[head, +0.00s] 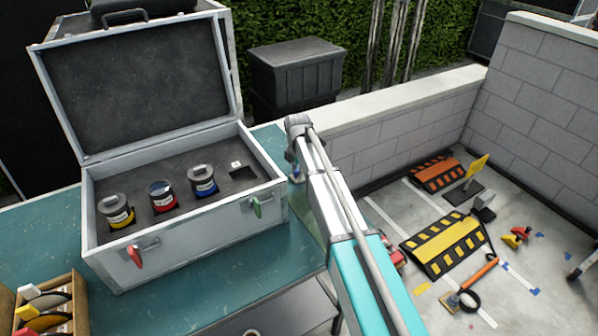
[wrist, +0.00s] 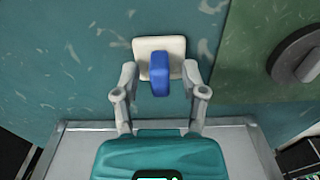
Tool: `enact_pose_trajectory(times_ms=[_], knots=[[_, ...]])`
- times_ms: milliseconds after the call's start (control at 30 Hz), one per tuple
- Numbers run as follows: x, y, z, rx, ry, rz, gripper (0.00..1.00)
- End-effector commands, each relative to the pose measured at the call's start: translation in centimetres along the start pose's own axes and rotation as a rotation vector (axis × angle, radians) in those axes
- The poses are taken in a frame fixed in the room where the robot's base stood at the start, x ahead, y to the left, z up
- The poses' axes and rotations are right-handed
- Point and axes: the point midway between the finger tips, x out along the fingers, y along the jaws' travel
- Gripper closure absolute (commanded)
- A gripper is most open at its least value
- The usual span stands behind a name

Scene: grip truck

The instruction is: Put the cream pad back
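The cream pad (wrist: 143,45) is a square block with a blue grip (wrist: 160,75) standing up from it. In the wrist view it lies on the teal tabletop. My gripper (wrist: 160,72) is open, with one finger on each side of the pad and the blue grip between them. A gap shows between each finger and the blue grip. In the head view my arm mostly hides the pad. An open grey case (head: 205,232) holds tins with yellow, red (head: 162,197) and blue (head: 202,181) labels. An empty dark recess (head: 243,173) shows in its foam.
A dark round object (wrist: 290,55) lies on a green surface right of the pad in the wrist view. A wooden box (head: 72,300) with several items stands at the left front. A low block wall (head: 420,125) lies beyond the table (head: 225,290).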

Motion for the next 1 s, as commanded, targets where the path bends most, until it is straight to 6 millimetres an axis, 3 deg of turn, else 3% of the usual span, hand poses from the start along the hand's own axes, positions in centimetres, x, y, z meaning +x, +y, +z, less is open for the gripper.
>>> enact_pose_trajectory(times_ms=[467, 1000], knots=[[-0.5, 0.0, 0.0, 0.0, 0.0, 0.0, 0.44], [-4.5, 0.0, 0.0, 0.0, 0.0, 0.0, 0.44]])
